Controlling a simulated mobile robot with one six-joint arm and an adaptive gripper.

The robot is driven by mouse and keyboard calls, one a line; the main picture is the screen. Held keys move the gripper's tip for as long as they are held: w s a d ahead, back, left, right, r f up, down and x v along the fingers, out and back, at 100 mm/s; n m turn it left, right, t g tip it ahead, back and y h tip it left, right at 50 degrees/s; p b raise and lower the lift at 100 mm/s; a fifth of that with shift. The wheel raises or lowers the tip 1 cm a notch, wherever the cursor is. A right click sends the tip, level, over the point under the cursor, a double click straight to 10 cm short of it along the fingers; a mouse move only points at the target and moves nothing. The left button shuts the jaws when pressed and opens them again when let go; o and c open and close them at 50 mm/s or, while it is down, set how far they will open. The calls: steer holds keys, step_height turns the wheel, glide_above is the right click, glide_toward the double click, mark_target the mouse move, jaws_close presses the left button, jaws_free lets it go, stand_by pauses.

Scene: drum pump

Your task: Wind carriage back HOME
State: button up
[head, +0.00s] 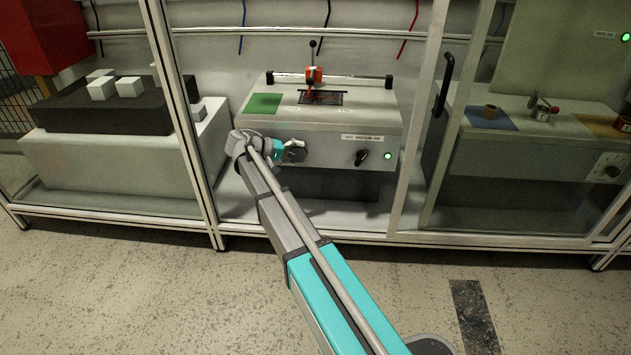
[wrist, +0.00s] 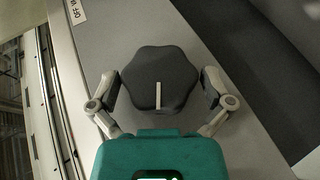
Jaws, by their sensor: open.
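The carriage (head: 313,75) is a small red-orange block on a horizontal rail (head: 350,80) on top of the pale bench unit (head: 345,125). It sits near the middle of the rail, right of a green patch (head: 263,103). A dark lobed knob (wrist: 158,78) with a white pointer line is on the unit's front. My gripper (wrist: 162,88) is open around this knob, one finger on each side; a narrow gap seems to show at the fingers. In the head view my gripper (head: 290,151) is at the front's left and hides most of the knob.
A second black knob (head: 361,157) and a lit green lamp (head: 388,156) are farther right on the front. Frame posts (head: 172,100) and a glass door with a black handle (head: 444,84) flank the bay. White cubes (head: 101,88) lie on a dark block at left.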

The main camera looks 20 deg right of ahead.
steer(key=shift+r+y+p, duration=0.2)
steer(key=shift+y+p, duration=0.1)
steer(key=shift+p, duration=0.15)
steer(key=m+y+p, duration=0.1)
steer(key=y+p, duration=0.1)
steer(key=p, duration=0.1)
steer(key=shift+s+t+y, duration=0.1)
steer(key=shift+t+y, duration=0.2)
steer(key=y+p, duration=0.3)
steer(key=p, duration=0.1)
steer(key=shift+d+m+t, duration=0.1)
steer(key=shift+m+t, duration=0.3)
steer(key=t+y+p, duration=0.1)
steer(key=y, duration=0.2)
steer(key=shift+f+m+y, duration=0.1)
steer(key=shift+m+y, duration=0.3)
steer(key=shift+d+m+t+y+p, duration=0.1)
steer(key=shift+m+t+y+p, duration=0.3)
steer(key=shift+y, duration=1.1)
steer(key=p+v, duration=1.3)
steer(key=v, duration=0.1)
steer(key=s+f+n+g+b, duration=0.1)
steer(key=s+f+n+g, duration=0.1)
steer(key=s, duration=0.9)
steer(key=s+f+n+g+b, duration=0.2)
steer(key=s+f, duration=0.1)
steer(key=s, duration=0.9)
steer(key=shift+s+d, duration=0.2)
steer(key=shift+s, duration=0.15)
